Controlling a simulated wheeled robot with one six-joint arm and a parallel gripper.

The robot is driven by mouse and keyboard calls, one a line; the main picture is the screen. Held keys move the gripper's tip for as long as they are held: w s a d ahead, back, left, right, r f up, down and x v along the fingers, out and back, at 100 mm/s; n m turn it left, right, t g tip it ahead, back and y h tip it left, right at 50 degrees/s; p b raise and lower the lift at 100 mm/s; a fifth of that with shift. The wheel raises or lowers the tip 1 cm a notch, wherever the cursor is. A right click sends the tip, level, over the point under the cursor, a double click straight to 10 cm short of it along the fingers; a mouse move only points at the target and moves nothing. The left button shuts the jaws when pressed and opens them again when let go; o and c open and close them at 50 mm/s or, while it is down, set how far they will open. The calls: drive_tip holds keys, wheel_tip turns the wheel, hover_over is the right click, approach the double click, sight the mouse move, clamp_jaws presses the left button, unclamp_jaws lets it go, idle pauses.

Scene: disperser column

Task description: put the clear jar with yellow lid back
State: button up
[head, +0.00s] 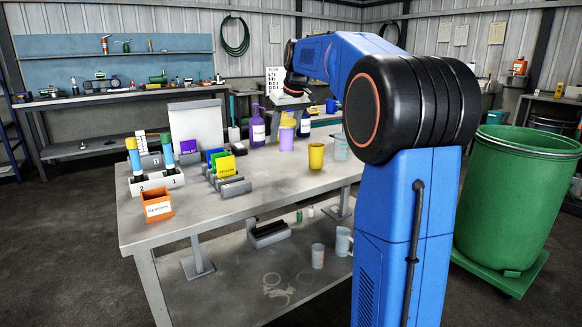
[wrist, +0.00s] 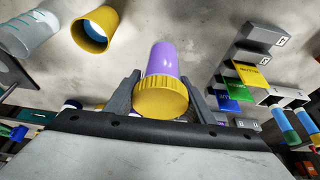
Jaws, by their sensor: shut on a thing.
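The jar (head: 287,140) has a yellow lid, and its body looks lavender rather than clear. It is upright over the right part of the grey workbench (head: 240,205). I cannot tell whether its base touches the bench top. In the wrist view the yellow-lidded jar (wrist: 163,62) is between the two grey fingers of my gripper (wrist: 161,98), which is shut on it near the lid. In the head view my gripper (head: 290,107) is above the jar, small and partly hidden by the wrist.
A yellow cup (head: 316,156) and a clear beaker (head: 341,148) stand right of the jar. A purple pump bottle (head: 257,128) is at its left. Slotted grey blocks with coloured cards (head: 226,166) and an orange bin (head: 157,206) are further left. The front bench top is clear.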

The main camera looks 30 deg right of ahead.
sight(292, 124)
drive_tip(key=shift+f, duration=4)
drive_tip(key=shift+f, duration=0.15)
drive_tip(key=o, duration=1.1)
drive_tip(key=v, duration=1.2)
drive_tip(key=s+a+f, duration=0.3)
drive_tip(key=s+a, duration=0.5)
drive_tip(key=s, duration=0.1)
drive_tip(key=s+a+f, duration=0.3)
drive_tip(key=s+f, duration=0.4)
drive_tip(key=s, duration=0.2)
drive_tip(key=s+a+f, duration=0.4)
drive_tip(key=s+f, duration=0.4)
drive_tip(key=s, duration=0.1)
drive_tip(key=s+a+f, duration=0.3)
drive_tip(key=s+f, duration=0.5)
drive_tip(key=s, duration=0.1)
drive_tip(key=shift+s+a+f, duration=0.2)
drive_tip(key=shift+s+a, duration=0.15)
